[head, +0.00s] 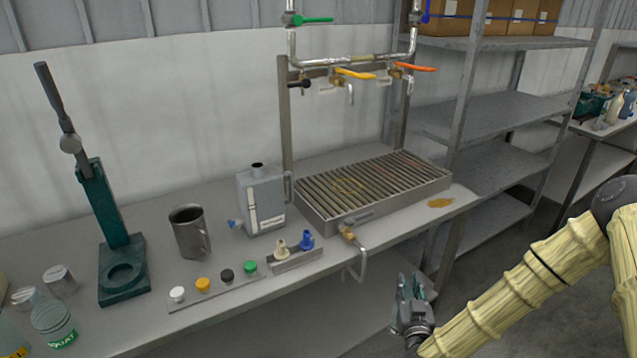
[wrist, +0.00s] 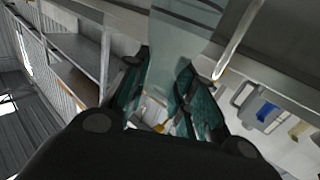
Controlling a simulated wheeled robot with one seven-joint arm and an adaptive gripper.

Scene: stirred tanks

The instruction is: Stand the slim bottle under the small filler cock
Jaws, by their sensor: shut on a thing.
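My gripper (head: 410,284) is low at the right in the head view, in front of the bench edge and below the grate. In the wrist view its fingers (wrist: 165,68) are shut on a clear, pale grey-green thing that looks like the slim bottle (wrist: 187,40). In the head view I cannot make the bottle out clearly. Above the slatted drip grate (head: 372,188) hang a black-handled cock (head: 301,84), a yellow-handled cock (head: 354,74) and an orange-handled cock (head: 412,68). I cannot tell for sure which is the small filler cock.
A grey can (head: 262,203), steel mug (head: 189,232), green press (head: 120,265), and row of caps (head: 215,287) stand on the bench. A drain cock with bent pipe (head: 352,250) juts from the grate's front. Grey shelves (head: 490,115) stand right. The grate top looks clear.

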